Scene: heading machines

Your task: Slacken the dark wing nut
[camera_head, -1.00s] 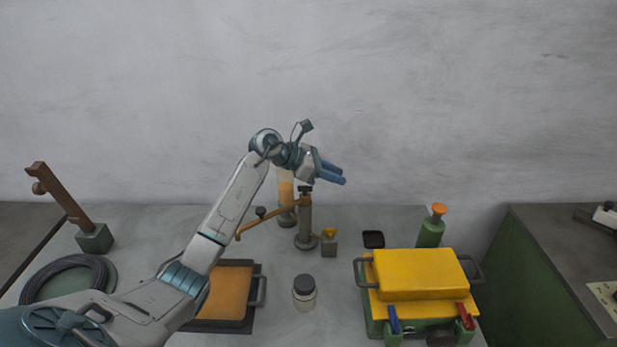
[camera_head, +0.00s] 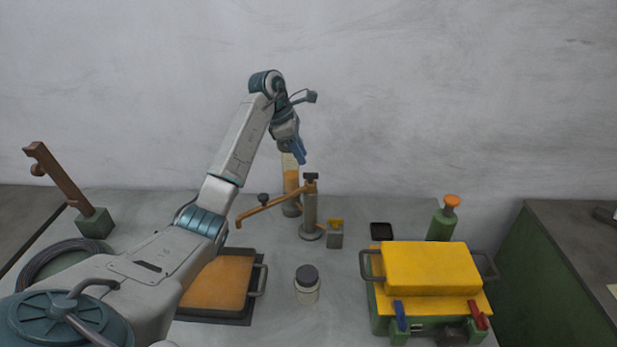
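The dark wing nut (camera_head: 311,177) sits on top of an upright grey post (camera_head: 310,212) on the grey table, where an orange-brown arm (camera_head: 270,206) joins the post. My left gripper (camera_head: 300,157) has blue fingers pointing down. In the picture it is just above and left of the wing nut, apart from it. The fingers overlap from this angle, so their gap is unclear, and nothing shows between them. My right gripper is not in view.
A clear and orange cylinder (camera_head: 291,180) stands behind the post. A dark-lidded jar (camera_head: 307,285) is in front. A yellow-topped green machine (camera_head: 430,267) stands at right, an orange-brown pad (camera_head: 217,284) at left.

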